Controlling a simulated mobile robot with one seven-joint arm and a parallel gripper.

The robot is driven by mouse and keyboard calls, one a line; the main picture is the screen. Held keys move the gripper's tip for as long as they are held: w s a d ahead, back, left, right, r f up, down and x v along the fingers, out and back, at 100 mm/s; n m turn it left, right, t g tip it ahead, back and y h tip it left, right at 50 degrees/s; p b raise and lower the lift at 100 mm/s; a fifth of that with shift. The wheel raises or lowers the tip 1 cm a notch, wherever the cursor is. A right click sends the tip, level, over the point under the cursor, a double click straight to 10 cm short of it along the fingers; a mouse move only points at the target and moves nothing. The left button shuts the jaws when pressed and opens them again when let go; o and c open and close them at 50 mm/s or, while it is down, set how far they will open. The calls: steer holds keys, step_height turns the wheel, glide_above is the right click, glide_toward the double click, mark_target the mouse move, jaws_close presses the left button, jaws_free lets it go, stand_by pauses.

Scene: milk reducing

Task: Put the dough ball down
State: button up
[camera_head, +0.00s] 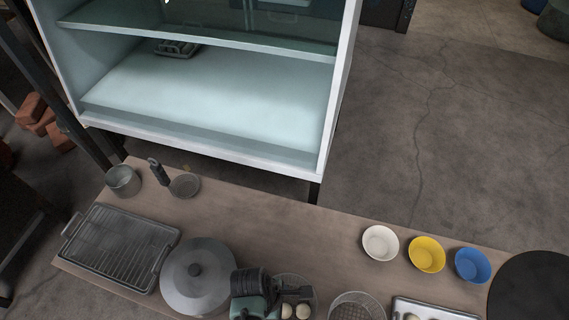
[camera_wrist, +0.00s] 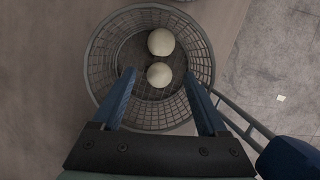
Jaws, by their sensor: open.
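Two pale dough balls lie in a round wire-mesh basket (camera_wrist: 101,85). In the wrist view, one dough ball (camera_wrist: 161,41) is near the basket's far side, and the other dough ball (camera_wrist: 159,75) lies between my fingertips. My gripper (camera_wrist: 158,80) is open over the basket, its blue fingers apart on either side of the nearer ball with gaps visible. Part of the basket is hidden by my gripper.
A second mesh basket (camera_head: 357,296) stands to the right, with a metal tray (camera_head: 440,311) holding pale balls beyond it. A lidded pot (camera_head: 196,285) is left of my gripper. The table's middle is clear.

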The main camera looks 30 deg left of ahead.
steer(key=p+v, duration=0.5)
steer(key=v, duration=0.7)
steer(key=shift+r, duration=0.2)
steer(key=shift+w, duration=0.15)
